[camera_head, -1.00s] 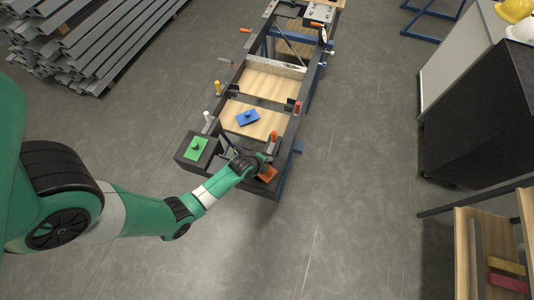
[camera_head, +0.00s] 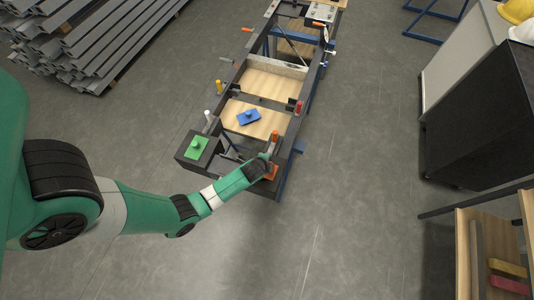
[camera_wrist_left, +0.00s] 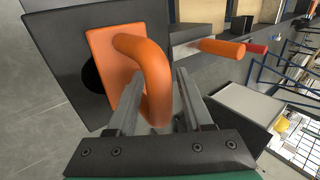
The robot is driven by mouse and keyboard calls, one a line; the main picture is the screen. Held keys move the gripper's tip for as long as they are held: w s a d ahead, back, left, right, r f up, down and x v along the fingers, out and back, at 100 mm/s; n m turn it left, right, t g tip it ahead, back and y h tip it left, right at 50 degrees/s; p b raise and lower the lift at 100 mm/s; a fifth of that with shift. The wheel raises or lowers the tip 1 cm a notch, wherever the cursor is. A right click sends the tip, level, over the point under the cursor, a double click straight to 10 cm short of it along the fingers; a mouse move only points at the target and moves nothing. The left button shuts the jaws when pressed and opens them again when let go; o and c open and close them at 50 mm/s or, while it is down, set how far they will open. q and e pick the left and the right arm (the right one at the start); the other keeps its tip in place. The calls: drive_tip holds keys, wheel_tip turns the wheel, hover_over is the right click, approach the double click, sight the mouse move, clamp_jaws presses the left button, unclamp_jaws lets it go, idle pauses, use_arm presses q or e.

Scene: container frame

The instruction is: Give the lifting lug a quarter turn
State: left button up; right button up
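The orange lug, a bent bar on a flat plate, sits at the near right corner of the dark frame (camera_head: 219,163). In the head view only part of the orange lug (camera_head: 272,173) shows beside my gripper. In the left wrist view its curved bar (camera_wrist_left: 152,72) stands out from its plate. My left gripper (camera_wrist_left: 158,103) is open, one finger on each side of the bar's near part. Contact is not clear. The left gripper (camera_head: 264,164) also shows at the frame corner in the head view. My right gripper is not in view.
A green plate with a knob (camera_head: 196,146) lies on the near left corner, and a blue plate (camera_head: 248,117) on a wooden panel. An orange handle (camera_wrist_left: 222,47) sticks out beside the lug. A black cabinet (camera_head: 480,115) stands right; the floor between is clear.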

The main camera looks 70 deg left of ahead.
use_arm(q)
drive_tip(key=shift+o, duration=0.5)
drive_tip(key=shift+r, duration=0.1)
drive_tip(key=shift+d+r+p, duration=0.15)
drive_tip(key=shift+r+p, duration=0.15)
drive_tip(key=p+v, duration=0.9)
drive_tip(key=v, duration=0.2)
drive_tip(key=shift+p, duration=0.3)
drive_tip(key=shift+s+f, duration=0.1)
